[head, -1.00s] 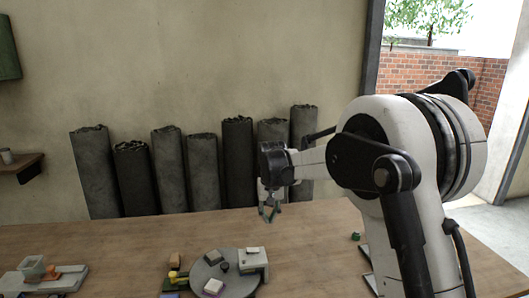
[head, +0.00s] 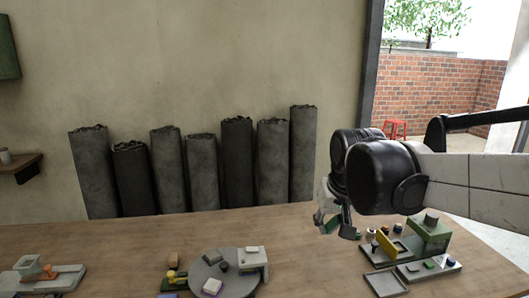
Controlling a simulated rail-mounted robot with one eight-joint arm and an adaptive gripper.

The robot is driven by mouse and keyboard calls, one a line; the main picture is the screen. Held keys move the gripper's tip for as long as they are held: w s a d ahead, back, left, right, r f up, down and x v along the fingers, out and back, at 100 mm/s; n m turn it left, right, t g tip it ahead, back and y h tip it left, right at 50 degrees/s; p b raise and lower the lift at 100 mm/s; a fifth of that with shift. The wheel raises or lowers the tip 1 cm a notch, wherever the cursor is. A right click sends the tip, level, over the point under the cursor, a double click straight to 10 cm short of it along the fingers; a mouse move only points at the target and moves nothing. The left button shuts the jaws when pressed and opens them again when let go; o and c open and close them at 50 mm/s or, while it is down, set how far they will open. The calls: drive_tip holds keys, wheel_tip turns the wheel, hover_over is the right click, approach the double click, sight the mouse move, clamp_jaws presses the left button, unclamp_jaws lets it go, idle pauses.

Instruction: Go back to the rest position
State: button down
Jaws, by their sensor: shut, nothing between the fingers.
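My gripper (head: 333,220) is in the head view, right of centre, above the wooden table (head: 310,262). It points down and is shut with nothing in it. The black wrist and white arm links stretch from it to the right edge.
A green and grey fixture (head: 428,235) with a flat tray (head: 385,283) stands at the right. A round grey disc station (head: 212,272) is at front centre, and an orange-topped station (head: 48,270) at front left. Several dark rolls (head: 237,160) stand against the wall.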

drive_tip(key=s+d+f+t, duration=0.1)
drive_tip(key=s+d+f, duration=0.1)
drive_tip(key=s, duration=0.7)
drive_tip(key=s+d+f+t+b, duration=0.1)
drive_tip(key=s+d+f, duration=0.2)
drive_tip(key=s, duration=0.6)
drive_tip(key=shift+d+f+m+t, duration=0.3)
drive_tip(key=shift+f+m, duration=0.1)
drive_tip(key=shift+f, duration=0.5)
